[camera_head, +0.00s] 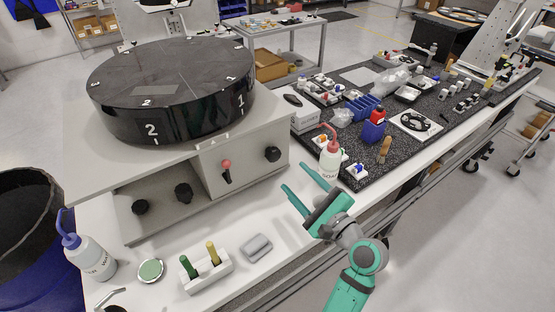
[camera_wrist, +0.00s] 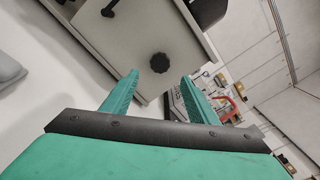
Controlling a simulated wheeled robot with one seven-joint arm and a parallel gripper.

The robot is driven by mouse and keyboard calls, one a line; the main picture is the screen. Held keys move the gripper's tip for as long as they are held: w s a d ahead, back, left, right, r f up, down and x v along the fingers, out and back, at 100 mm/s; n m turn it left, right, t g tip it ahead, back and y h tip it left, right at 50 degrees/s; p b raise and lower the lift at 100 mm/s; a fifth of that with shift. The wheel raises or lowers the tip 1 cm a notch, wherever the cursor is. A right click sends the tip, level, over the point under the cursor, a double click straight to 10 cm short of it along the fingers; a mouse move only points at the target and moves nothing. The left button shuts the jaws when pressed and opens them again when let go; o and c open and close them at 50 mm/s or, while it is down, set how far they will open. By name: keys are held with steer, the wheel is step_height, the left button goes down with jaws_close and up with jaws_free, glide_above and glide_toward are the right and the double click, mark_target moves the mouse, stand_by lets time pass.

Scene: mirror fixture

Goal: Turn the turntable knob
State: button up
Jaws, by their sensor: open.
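The black turntable (camera_head: 172,82) is a thick disc with white numbers on top of a grey cabinet (camera_head: 210,150). A black knob (camera_head: 272,154) sits at the right of the cabinet front. Two more black knobs, one left (camera_head: 140,207) and one middle (camera_head: 184,192), sit in the recessed part, beside a red-tipped lever (camera_head: 226,171). My gripper (camera_head: 295,177) is open and empty, in front of the cabinet's right end, apart from the right knob. In the wrist view, a black knob (camera_wrist: 160,62) appears between and beyond the open fingers (camera_wrist: 160,78).
A white-red bottle (camera_head: 330,160) stands close right of my gripper, on a dark mat with blue bins and tools. A grey block (camera_head: 256,247), a holder with green and yellow handles (camera_head: 206,271) and a blue-topped bottle (camera_head: 92,258) stand along the bench front.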

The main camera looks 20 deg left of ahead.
mark_target(276, 157)
steer(key=x, duration=1)
steer(key=shift+a, duration=0.1)
steer(key=c, duration=1.1)
steer(key=shift+o, duration=0.3)
steer(key=shift+w, duration=0.1)
